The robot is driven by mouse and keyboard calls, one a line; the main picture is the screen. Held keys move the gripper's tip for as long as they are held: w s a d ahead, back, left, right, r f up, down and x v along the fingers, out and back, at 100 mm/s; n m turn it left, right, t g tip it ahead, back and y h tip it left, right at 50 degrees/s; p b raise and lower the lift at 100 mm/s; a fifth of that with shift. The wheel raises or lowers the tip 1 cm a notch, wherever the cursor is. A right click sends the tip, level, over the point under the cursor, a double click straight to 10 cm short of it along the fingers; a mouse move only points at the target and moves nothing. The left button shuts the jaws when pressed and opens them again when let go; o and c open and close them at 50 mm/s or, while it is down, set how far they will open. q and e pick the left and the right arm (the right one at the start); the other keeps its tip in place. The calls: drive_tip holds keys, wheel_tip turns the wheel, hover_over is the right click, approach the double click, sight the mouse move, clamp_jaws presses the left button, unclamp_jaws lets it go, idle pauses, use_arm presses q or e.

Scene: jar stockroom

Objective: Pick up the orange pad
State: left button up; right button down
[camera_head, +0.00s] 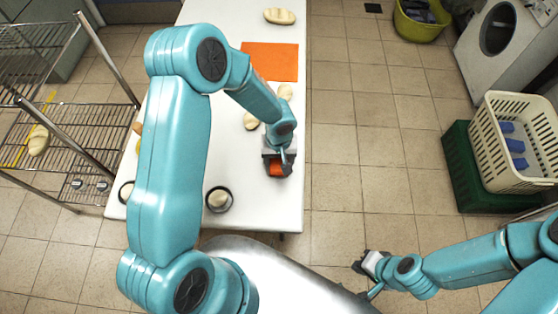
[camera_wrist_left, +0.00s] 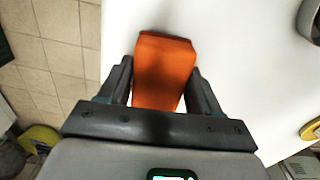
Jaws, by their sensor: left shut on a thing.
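An orange pad (camera_wrist_left: 165,62), a thick block with flat faces, is between the fingers of my left gripper (camera_wrist_left: 160,85) in the left wrist view. The gripper is shut on it. In the head view the pad (camera_head: 277,169) shows below my left gripper (camera_head: 278,160), over the right edge of the white table (camera_head: 240,200). I cannot tell whether the pad touches the table. My right gripper (camera_head: 366,264) is over the floor to the right of the table, and its finger gap is unclear.
A flat orange mat (camera_head: 270,60) and several pale loaf-like things (camera_head: 280,16) lie on the table. A dark round dish (camera_head: 218,199) stands near its front. A wire rack (camera_head: 70,130) is at the left. A cream basket (camera_head: 512,135) and green crate (camera_head: 470,180) are at the right.

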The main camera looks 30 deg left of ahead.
sight(279, 160)
use_arm(q)
wheel_tip(279, 160, up, 19)
drive_tip(key=shift+f, duration=0.2)
drive_tip(key=shift+o, duration=0.6)
drive_tip(key=m, duration=0.2)
drive_tip(key=w+d+m, duration=0.1)
drive_tip(key=m, duration=0.1)
drive_tip(key=w+d+f+m, duration=0.1)
drive_tip(key=m, duration=0.1)
drive_tip(key=shift+w+d, duration=0.15)
drive_tip(key=shift+w, duration=0.05)
